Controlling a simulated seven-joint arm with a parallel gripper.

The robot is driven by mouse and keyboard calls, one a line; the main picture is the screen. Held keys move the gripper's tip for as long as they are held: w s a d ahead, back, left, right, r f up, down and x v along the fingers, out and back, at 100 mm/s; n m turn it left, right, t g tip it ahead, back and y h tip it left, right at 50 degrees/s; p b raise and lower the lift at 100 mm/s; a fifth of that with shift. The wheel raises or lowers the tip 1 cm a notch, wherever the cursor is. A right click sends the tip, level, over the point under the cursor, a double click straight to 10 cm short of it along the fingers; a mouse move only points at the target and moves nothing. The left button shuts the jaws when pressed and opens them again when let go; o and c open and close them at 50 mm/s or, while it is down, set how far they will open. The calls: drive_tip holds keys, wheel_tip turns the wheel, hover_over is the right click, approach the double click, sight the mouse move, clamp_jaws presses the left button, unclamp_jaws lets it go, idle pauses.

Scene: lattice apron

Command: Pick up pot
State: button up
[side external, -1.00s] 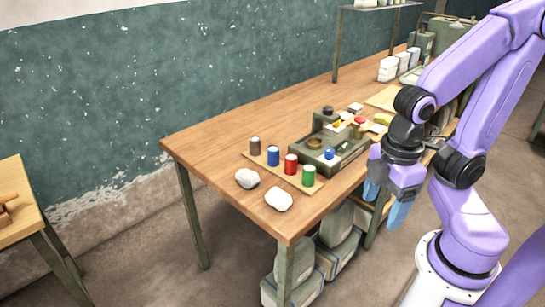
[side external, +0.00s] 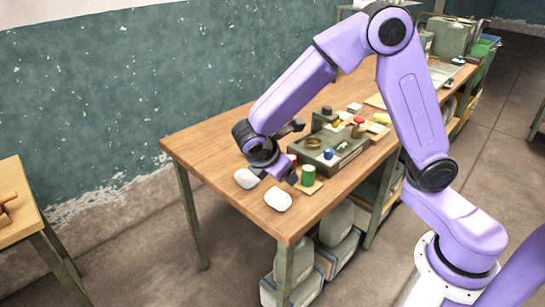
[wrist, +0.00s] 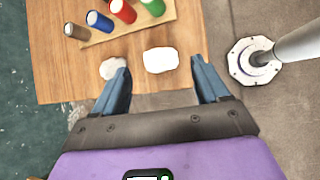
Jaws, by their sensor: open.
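Small cylinder pots stand in a row on a thin board (wrist: 103,38) on the table. The wrist view shows a brown pot (wrist: 76,31), a blue pot (wrist: 100,21), a red pot (wrist: 123,11) and a green pot (wrist: 154,6) cut by the top edge. In the side view the green pot (side external: 308,175) is clear, the red pot (side external: 292,159) is partly hidden, and the brown and blue ones are behind my gripper (side external: 272,167). My gripper is open and empty, above the table's near end, with its fingers (wrist: 158,68) spread in the wrist view.
Two whitish lumps, one left (wrist: 112,68) and one right (wrist: 160,60), lie on the table (side external: 225,145) beside the board. A grey-green box-like fixture (side external: 330,150) with a blue knob stands behind the pots. The table's left end is clear.

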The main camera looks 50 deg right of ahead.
drive_tip(key=w+d+f+n+t+h, duration=0.1)
drive_tip(key=w+f+n+h, duration=0.2)
drive_tip(key=w, duration=0.4)
drive_tip(key=w+d+f+n+t+h, duration=0.1)
drive_tip(key=w+d+f+h, duration=0.2)
drive_tip(key=w, duration=0.5)
drive_tip(key=shift+y, duration=0.3)
drive_tip(key=x, duration=0.3)
drive_tip(key=f+x, duration=0.1)
drive_tip(key=x, duration=0.7)
drive_tip(key=shift+s+a+f, duration=0.15)
drive_tip(key=shift+s+a, duration=0.05)
drive_tip(key=shift+s, duration=0.15)
drive_tip(key=shift+x, duration=2.8)
drive_tip(key=shift+f, duration=0.1)
drive_tip(key=c, duration=1.1)
drive_tip(key=shift+o, duration=0.2)
